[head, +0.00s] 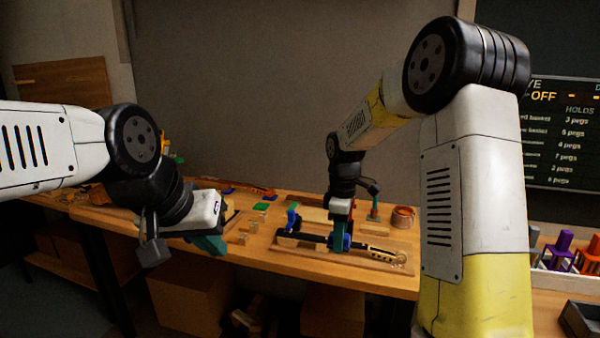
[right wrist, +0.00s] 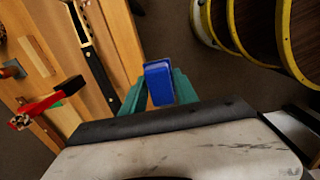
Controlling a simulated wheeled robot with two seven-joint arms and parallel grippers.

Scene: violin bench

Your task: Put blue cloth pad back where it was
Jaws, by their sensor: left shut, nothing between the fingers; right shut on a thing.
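The blue cloth pad (right wrist: 158,82) is between the teal fingertips of my right gripper (right wrist: 160,92) in the right wrist view. In the head view the pad is a small blue patch (head: 339,242) at the tip of my right gripper (head: 341,234), in front of a long black strip (head: 380,250) on a wooden board. The right gripper is shut on the pad. Whether the pad touches anything below is unclear. My left gripper (head: 210,244) is shut and empty, in front of the bench's left part.
The bench (head: 275,256) holds a blue clamp-like piece (head: 293,214), a green pad (head: 262,206), an orange roll (head: 403,216) and several wooden blocks. A red tool (right wrist: 50,102) shows in the right wrist view. Purple and orange pieces (head: 562,250) stand in a tray at right.

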